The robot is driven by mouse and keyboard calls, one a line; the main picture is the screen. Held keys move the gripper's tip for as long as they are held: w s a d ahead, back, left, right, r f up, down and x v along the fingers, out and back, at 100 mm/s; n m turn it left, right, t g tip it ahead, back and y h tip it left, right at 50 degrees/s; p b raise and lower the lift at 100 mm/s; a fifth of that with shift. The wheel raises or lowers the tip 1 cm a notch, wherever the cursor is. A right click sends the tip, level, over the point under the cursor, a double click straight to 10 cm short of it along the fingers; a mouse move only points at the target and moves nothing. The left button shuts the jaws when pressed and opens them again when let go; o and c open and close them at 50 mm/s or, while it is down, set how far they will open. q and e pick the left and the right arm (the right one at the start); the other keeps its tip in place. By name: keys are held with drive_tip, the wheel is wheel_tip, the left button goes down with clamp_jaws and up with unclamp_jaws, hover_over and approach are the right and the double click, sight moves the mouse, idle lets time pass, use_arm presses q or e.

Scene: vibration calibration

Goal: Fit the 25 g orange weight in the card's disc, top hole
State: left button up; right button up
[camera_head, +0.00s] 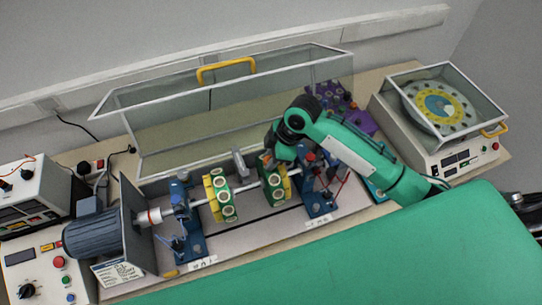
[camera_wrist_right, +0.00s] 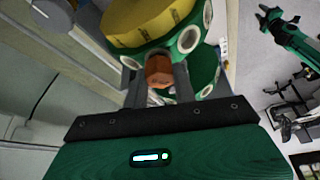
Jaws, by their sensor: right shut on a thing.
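The orange weight (camera_wrist_right: 158,70) is held between the fingers of my right gripper (camera_wrist_right: 156,84), right against the green and yellow disc in the wrist view. White-ringed holes show around it; I cannot tell whether it is inside a hole. In the head view my right gripper (camera_head: 275,155) is over the right disc (camera_head: 274,187) and partly covers its top. The left disc (camera_head: 221,204) sits on the same shaft. A small card (camera_head: 118,272) stands at the rig's front left, its writing unreadable. A green arm with a dark gripper, seemingly my left (camera_wrist_right: 278,20), shows small in the wrist view.
A blue-grey motor (camera_head: 92,235) drives the shaft between blue stands (camera_head: 185,220). The clear cover (camera_head: 235,110) with a yellow handle is raised behind. A purple weight holder (camera_head: 360,122) is behind my right arm. A covered dial machine (camera_head: 440,115) stands at right.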

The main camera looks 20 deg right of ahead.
drive_tip(key=shift+f, duration=0.45)
drive_tip(key=o, duration=1)
drive_tip(key=shift+r, duration=0.1)
drive_tip(key=shift+b+v, duration=2.4)
drive_tip(key=shift+v, duration=4.5)
drive_tip(key=shift+d, duration=0.15)
